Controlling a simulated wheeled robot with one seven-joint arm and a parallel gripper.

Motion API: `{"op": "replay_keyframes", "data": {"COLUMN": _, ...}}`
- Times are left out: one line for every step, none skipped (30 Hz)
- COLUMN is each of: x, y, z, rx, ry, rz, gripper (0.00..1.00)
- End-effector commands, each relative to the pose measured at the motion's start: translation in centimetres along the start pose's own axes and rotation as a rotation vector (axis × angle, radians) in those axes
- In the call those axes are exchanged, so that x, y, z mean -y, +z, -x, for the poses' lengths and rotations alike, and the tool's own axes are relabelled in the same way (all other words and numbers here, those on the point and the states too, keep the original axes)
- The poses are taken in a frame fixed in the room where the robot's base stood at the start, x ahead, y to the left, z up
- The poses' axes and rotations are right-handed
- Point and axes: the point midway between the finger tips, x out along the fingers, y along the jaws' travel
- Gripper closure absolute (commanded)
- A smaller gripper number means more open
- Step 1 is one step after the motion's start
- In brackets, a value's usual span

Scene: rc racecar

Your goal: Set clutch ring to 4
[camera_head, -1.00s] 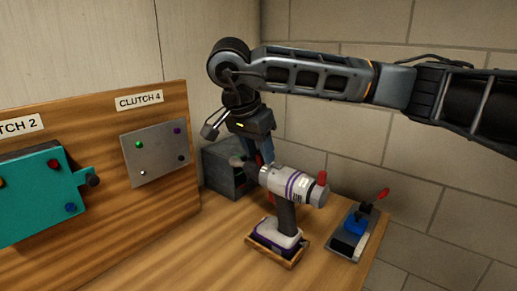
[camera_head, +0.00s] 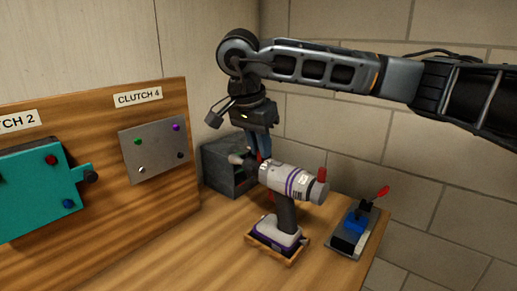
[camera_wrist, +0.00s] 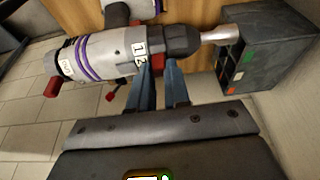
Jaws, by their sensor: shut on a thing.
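The white drill (camera_head: 284,181) with purple stripes stands upright in a wooden holder (camera_head: 291,259) on the bench. It also shows in the wrist view (camera_wrist: 100,50). Its dark clutch ring (camera_wrist: 160,43) sits behind the chuck, beside printed digits "1" and "2"; I cannot read which setting is selected. My gripper (camera_wrist: 160,68), also in the head view (camera_head: 258,152), comes from above with blue fingers at the clutch area. Its fingers are shut on a small red tab (camera_wrist: 157,62) by the ring. The fingers partly hide the ring.
A dark grey box (camera_head: 223,171) stands close to the chuck end. A board with a "CLUTCH 4" label (camera_head: 138,97), a grey plate (camera_head: 155,150) and a teal plate (camera_head: 40,190) is at left. A blue-and-red switch fixture (camera_head: 355,228) stands at right.

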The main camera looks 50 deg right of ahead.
Motion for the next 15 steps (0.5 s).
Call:
{"op": "replay_keyframes", "data": {"x": 0.0, "y": -0.3, "z": -0.3, "rx": 0.028, "ry": -0.001, "rz": -0.007, "gripper": 1.00}}
{"op": "replay_keyframes", "data": {"x": 0.0, "y": -0.5, "z": -0.4, "rx": 0.047, "ry": 0.000, "rz": -0.008, "gripper": 1.00}}
{"op": "replay_keyframes", "data": {"x": 0.0, "y": -0.7, "z": -0.4, "rx": 0.077, "ry": -0.001, "rz": -0.006, "gripper": 1.00}}
{"op": "replay_keyframes", "data": {"x": 0.0, "y": -0.9, "z": -0.5, "rx": 0.101, "ry": 0.000, "rz": -0.007, "gripper": 1.00}}
{"op": "replay_keyframes", "data": {"x": 0.0, "y": -1.1, "z": -0.5, "rx": 0.126, "ry": -0.001, "rz": -0.008, "gripper": 1.00}}
{"op": "replay_keyframes", "data": {"x": 0.0, "y": -1.3, "z": -0.6, "rx": 0.161, "ry": -0.001, "rz": -0.008, "gripper": 1.00}}
{"op": "replay_keyframes", "data": {"x": 0.0, "y": -1.5, "z": -0.7, "rx": 0.189, "ry": -0.001, "rz": -0.009, "gripper": 1.00}}
{"op": "replay_keyframes", "data": {"x": 0.0, "y": -1.6, "z": -0.8, "rx": 0.217, "ry": -0.001, "rz": -0.008, "gripper": 1.00}}
{"op": "replay_keyframes", "data": {"x": 0.0, "y": -1.9, "z": -0.9, "rx": 0.255, "ry": -0.001, "rz": -0.008, "gripper": 1.00}}
{"op": "replay_keyframes", "data": {"x": 0.0, "y": -2.0, "z": -1.0, "rx": 0.283, "ry": -0.001, "rz": -0.008, "gripper": 1.00}}
{"op": "replay_keyframes", "data": {"x": 0.0, "y": -2.2, "z": -1.0, "rx": 0.312, "ry": -0.002, "rz": -0.008, "gripper": 1.00}}
{"op": "replay_keyframes", "data": {"x": 0.0, "y": -2.4, "z": -1.1, "rx": 0.349, "ry": -0.002, "rz": -0.008, "gripper": 1.00}}
{"op": "replay_keyframes", "data": {"x": 0.0, "y": -2.6, "z": -1.2, "rx": 0.376, "ry": -0.002, "rz": -0.007, "gripper": 1.00}}
{"op": "replay_keyframes", "data": {"x": 0.0, "y": -2.7, "z": -1.3, "rx": 0.404, "ry": -0.001, "rz": -0.007, "gripper": 1.00}}
{"op": "replay_keyframes", "data": {"x": 0.0, "y": -2.9, "z": -1.5, "rx": 0.440, "ry": -0.001, "rz": -0.007, "gripper": 1.00}}
